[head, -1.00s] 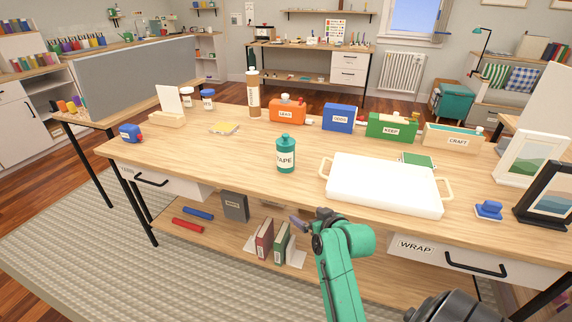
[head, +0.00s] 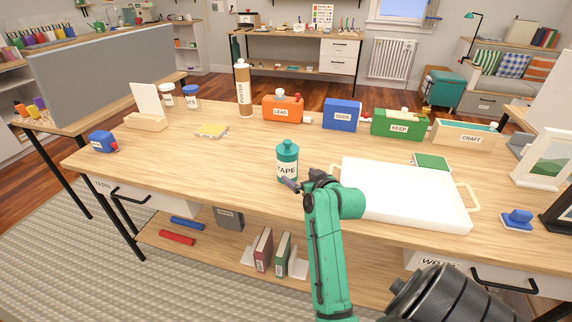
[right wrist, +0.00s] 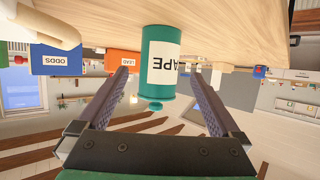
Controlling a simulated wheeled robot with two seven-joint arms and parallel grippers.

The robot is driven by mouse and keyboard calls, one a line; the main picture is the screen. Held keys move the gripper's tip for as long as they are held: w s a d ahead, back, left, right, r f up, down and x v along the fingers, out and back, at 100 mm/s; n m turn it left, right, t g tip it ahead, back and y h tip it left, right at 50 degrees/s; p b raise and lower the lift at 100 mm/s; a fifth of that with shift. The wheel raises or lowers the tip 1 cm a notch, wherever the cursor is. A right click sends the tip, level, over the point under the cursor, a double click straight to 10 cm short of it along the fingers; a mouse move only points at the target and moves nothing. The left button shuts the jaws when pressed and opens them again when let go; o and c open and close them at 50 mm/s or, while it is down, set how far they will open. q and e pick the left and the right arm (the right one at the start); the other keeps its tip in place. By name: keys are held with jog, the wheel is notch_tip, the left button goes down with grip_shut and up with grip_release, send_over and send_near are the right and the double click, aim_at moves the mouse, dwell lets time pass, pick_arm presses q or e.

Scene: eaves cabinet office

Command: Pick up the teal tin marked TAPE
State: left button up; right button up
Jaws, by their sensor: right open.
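The teal tin (head: 288,160) with a white TAPE label stands upright on the wooden desk, left of the white tray (head: 402,194). My right gripper (head: 291,185) is at the desk's front edge, just in front of the tin, and hides a little of its lower part. In the right wrist view the picture is upside down. There the tin (right wrist: 158,62) shows beyond and between the two spread fingers of my right gripper (right wrist: 170,98). The fingers are open, and nothing is held. My left gripper is not in view.
Along the back of the desk stand a tall POSTER tube (head: 243,90), an orange LEAD box (head: 282,109), a blue ODDS box (head: 342,114), a green KEEP box (head: 398,124) and a CRAFT box (head: 465,135).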

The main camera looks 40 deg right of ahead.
aim_at(292, 171)
jog(key=x, duration=0.3)
jog(key=shift+w+f, duration=0.25)
jog(key=x, duration=0.5)
jog(key=shift+w+d+f, duration=0.1)
jog(key=shift+w, duration=0.1)
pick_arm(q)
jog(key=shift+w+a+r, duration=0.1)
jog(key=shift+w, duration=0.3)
pick_arm(e)
jog(key=c, duration=1.2)
